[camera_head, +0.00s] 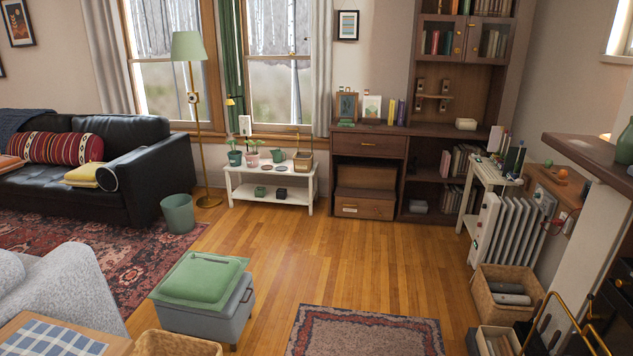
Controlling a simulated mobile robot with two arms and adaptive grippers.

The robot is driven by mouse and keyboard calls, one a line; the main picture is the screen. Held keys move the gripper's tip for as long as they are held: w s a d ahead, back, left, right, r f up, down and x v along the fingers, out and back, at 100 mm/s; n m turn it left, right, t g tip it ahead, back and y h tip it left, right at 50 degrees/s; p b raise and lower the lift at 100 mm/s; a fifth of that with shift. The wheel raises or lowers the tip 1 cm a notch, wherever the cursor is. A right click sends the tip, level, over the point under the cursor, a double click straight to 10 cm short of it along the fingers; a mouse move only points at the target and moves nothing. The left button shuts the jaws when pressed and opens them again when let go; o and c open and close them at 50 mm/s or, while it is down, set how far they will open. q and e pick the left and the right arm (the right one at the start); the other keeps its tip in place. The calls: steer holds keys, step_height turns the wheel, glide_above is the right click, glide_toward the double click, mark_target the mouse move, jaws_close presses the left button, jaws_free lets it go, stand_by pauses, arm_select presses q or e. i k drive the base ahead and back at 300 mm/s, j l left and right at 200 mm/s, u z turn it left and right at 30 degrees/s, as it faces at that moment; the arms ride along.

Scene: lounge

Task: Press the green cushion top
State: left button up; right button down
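The green cushion top (203,277) lies on a grey box-shaped stool (203,320) in the lower left of the head view. It is a padded square with a raised middle and a flat border. The stool stands on the wooden floor at the edge of the red rug. Nothing rests on the cushion. Neither of my grippers shows in this view.
A grey armchair (62,285) and a table with a checked cloth (50,338) are left of the stool. A wicker basket (175,345) is in front of it. A green bin (178,213) stands behind. The wooden floor (330,265) to the right is clear.

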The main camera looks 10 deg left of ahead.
mark_target(204, 278)
steer(key=i+u, duration=0.1)
steer(key=i, duration=0.45)
steer(key=i+l+u, duration=0.1)
steer(key=i, duration=0.45)
steer(key=i+l+u, duration=0.1)
steer(key=i, duration=0.45)
steer(key=i+u, duration=0.25)
steer(key=u, duration=0.2)
steer(key=i+l+u, duration=0.1)
steer(key=i+u, duration=0.2)
steer(key=u, duration=0.2)
steer(key=i+l+u, duration=0.2)
steer(key=u, duration=0.25)
steer(key=i+l+u, duration=0.25)
steer(key=u, duration=0.2)
